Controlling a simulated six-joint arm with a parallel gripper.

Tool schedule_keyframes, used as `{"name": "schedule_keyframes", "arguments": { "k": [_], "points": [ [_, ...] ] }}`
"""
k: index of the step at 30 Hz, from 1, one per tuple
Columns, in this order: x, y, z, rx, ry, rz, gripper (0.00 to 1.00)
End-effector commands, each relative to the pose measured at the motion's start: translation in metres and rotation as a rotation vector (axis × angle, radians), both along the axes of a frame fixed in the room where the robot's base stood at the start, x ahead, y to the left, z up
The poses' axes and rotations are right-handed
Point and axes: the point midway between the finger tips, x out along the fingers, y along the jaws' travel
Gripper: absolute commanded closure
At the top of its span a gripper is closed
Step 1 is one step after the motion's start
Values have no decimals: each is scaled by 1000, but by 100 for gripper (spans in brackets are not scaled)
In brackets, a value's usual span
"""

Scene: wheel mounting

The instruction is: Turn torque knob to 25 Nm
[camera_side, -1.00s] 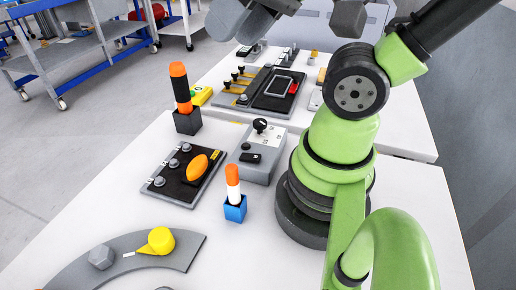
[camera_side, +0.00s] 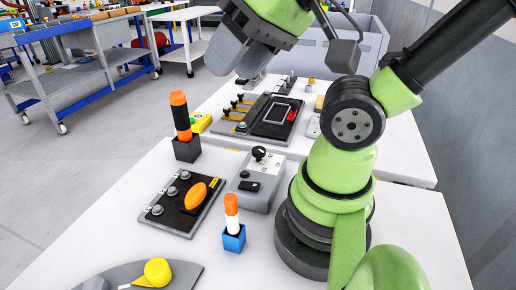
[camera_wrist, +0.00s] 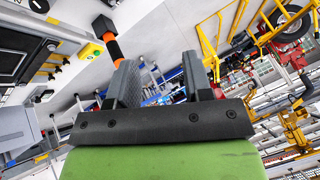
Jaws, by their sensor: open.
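A round yellow knob (camera_side: 157,271) with a pointed tab sits on a grey curved plate (camera_side: 190,274) at the bottom of the side view. An orange oval knob (camera_side: 196,195) sits on a black panel (camera_side: 170,212) with several small grey knobs. No label or torque scale is readable, so I cannot tell which is the torque knob. My gripper (camera_side: 233,66) is raised high at the top of the side view, well away from both knobs. In the wrist view its two grey fingers (camera_wrist: 158,75) are apart with nothing held between them.
An orange-and-black post (camera_side: 181,115) stands in a dark block. An orange-and-white post (camera_side: 231,212) stands in a blue block near my base. A grey box with a black ball lever (camera_side: 259,154) is between them. The white table (camera_side: 110,225) is bare at left.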

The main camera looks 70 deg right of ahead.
Motion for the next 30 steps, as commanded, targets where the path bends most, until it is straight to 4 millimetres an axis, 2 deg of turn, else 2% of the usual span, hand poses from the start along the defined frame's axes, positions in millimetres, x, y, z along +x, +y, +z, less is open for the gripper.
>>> {"name": "schedule_keyframes", "arguments": {
  "k": [4,8,14,18,21,25,30],
  "points": [
    [6,-7,-4,3,38,-53,40],
    [24,-30,-21,19,151,-228,40],
    [45,-92,-69,79,388,-621,40],
    [41,-131,-106,131,526,-855,40],
    [34,-149,-128,162,596,-972,40],
    [27,-161,-144,186,647,-1057,40],
    [25,-164,-155,195,663,-1081,40]
  ]
}}
